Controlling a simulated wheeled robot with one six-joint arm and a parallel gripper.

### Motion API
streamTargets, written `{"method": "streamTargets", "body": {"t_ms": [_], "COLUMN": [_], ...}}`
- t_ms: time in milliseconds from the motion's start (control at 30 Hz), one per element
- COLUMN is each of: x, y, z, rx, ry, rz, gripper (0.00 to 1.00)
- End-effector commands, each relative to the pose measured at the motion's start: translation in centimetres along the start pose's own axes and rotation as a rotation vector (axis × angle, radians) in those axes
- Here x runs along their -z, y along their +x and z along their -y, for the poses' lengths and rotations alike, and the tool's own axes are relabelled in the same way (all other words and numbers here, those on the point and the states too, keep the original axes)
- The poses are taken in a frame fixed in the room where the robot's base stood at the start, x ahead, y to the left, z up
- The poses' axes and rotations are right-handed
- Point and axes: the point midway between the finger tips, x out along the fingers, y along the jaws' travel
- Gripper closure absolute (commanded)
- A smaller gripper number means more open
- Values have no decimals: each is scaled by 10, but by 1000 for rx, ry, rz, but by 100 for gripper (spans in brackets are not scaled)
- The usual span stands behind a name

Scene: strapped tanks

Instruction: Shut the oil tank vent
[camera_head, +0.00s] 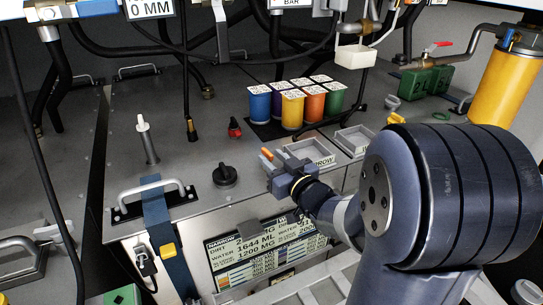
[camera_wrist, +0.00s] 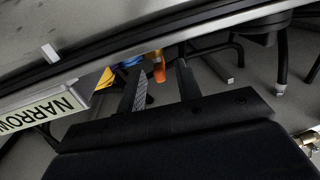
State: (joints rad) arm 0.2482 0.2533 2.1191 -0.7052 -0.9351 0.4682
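My gripper (camera_head: 274,161) is over the front edge of the grey tank top (camera_head: 185,112), to the right of a round black knob cap (camera_head: 225,176). In the wrist view its two fingers (camera_wrist: 160,72) stand apart with nothing held between them; orange and blue shapes show beyond. A grey post with a white tip (camera_head: 147,140) stands upright on the tank top, left of the black cap. A small red fitting (camera_head: 234,128) sits farther back. No label shows which fitting is the oil tank vent.
Coloured cups (camera_head: 292,109) stand in rows on a dark mat behind the gripper. A blue strap (camera_head: 160,220) and a metal handle (camera_head: 150,189) are at the tank's front left. Grey trays (camera_head: 354,140) lie right of the gripper. Black hoses hang at the back.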

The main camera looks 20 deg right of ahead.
Motion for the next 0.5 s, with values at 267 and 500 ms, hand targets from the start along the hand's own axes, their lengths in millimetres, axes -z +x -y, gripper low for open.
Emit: {"method": "streamTargets", "body": {"t_ms": [267,500], "x": [0,0], "y": [10,10], "z": [0,0], "rx": [0,0], "ry": [0,0], "rz": [0,0], "gripper": [67,73]}}
